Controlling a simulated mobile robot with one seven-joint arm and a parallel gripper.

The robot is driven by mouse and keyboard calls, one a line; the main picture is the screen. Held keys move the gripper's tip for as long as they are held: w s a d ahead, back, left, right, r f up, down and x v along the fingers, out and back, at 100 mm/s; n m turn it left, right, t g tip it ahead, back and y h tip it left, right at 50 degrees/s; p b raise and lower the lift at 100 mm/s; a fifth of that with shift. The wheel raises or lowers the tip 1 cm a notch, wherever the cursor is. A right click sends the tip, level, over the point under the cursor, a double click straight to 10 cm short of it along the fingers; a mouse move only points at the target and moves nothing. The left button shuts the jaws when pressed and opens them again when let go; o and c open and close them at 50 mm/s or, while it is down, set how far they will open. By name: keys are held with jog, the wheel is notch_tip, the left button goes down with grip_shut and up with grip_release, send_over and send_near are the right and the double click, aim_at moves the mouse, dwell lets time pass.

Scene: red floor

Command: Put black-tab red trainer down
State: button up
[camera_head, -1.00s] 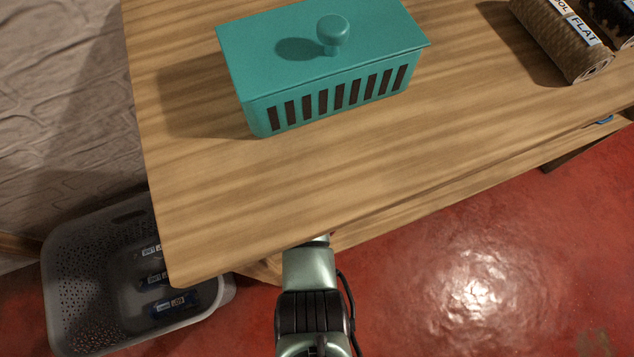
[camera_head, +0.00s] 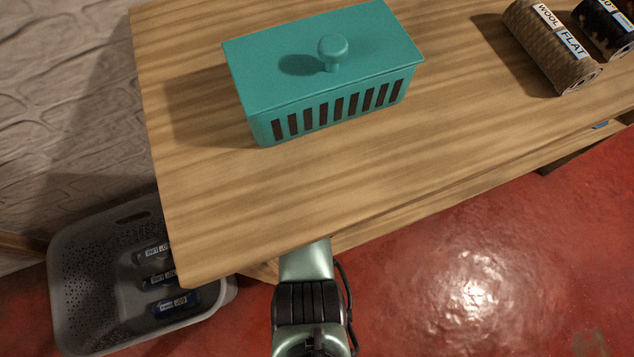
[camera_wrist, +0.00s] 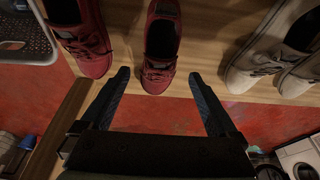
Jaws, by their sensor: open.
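In the wrist view, a red trainer (camera_wrist: 161,55) with laces and a dark patch at its tongue rests on a wooden shelf board (camera_wrist: 208,35), toe toward me. A second red trainer (camera_wrist: 84,40) with a dark opening stands to its left, apart from it. I cannot tell for certain which has the black tab. My gripper (camera_wrist: 158,75) is open and holds nothing. Its fingertips are on either side of the middle trainer's toe, with gaps visible. In the head view the gripper is hidden below the table top.
White shoes (camera_wrist: 258,50) stand right of the red pair. A teal lidded box (camera_head: 325,75) and rolls (camera_head: 552,45) are on the wooden table (camera_head: 400,150). A grey basket (camera_head: 90,285) with several labelled items stands on the floor at left. Red floor is open at right.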

jog(key=shift+p+v, duration=0.35)
jog(key=shift+v, duration=1.2)
jog(key=shift+s+f, duration=0.1)
